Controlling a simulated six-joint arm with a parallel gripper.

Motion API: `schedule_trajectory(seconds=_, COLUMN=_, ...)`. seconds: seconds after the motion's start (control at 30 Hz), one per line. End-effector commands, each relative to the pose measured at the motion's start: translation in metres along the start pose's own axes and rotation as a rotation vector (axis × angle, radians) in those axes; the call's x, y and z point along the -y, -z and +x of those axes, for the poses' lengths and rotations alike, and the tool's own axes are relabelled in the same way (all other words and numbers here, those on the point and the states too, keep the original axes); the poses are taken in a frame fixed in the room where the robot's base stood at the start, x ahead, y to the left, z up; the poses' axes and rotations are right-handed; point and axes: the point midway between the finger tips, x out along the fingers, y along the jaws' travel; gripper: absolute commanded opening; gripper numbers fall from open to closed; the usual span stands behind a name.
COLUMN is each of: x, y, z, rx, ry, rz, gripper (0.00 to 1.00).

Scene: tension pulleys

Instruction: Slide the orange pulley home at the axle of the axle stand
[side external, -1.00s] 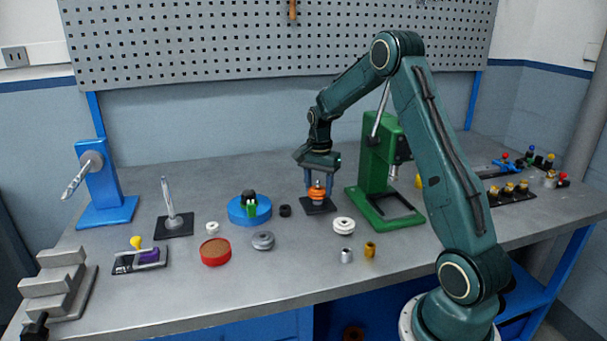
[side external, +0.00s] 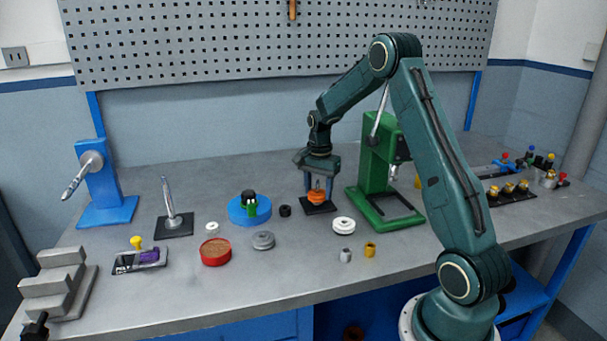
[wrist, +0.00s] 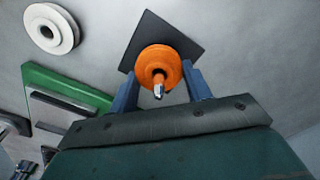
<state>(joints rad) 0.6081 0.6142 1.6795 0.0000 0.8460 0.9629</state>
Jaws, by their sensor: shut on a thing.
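The orange pulley (side external: 317,198) is around the axle of the axle stand, low down near its dark square base (side external: 331,209). In the wrist view the shiny axle tip (wrist: 158,91) sticks out through the bore of the pulley (wrist: 149,58), with the base (wrist: 148,25) behind. I cannot tell whether the pulley touches the base. My gripper (side external: 317,193) points down, its two blue fingers on either side of the pulley and shut on it; the fingers also show in the wrist view (wrist: 161,80).
The green press (side external: 377,160) stands close on the right.

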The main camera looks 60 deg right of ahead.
Motion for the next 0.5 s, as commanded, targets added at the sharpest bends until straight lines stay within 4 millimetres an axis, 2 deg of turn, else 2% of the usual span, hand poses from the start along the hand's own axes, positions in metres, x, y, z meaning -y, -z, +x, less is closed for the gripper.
schedule_trajectory(seconds=0.23, x=-0.0005, y=-0.0003, z=0.0036, rx=0.002, ry=-0.003, rz=0.000, gripper=0.24)
schedule_trajectory(seconds=0.27, x=-0.0005, y=-0.0003, z=0.0037, rx=0.002, ry=-0.003, rz=0.000, gripper=0.54)
schedule_trajectory(seconds=0.3, x=-0.0006, y=-0.0004, z=0.0038, rx=0.002, ry=-0.004, rz=0.000, gripper=0.62)
schedule_trajectory(seconds=0.37, x=-0.0006, y=-0.0004, z=0.0034, rx=0.002, ry=-0.003, rz=0.000, gripper=0.74)
schedule_trajectory(seconds=0.5, x=-0.0004, y=-0.0002, z=0.0025, rx=0.002, ry=-0.002, rz=0.000, gripper=0.74)
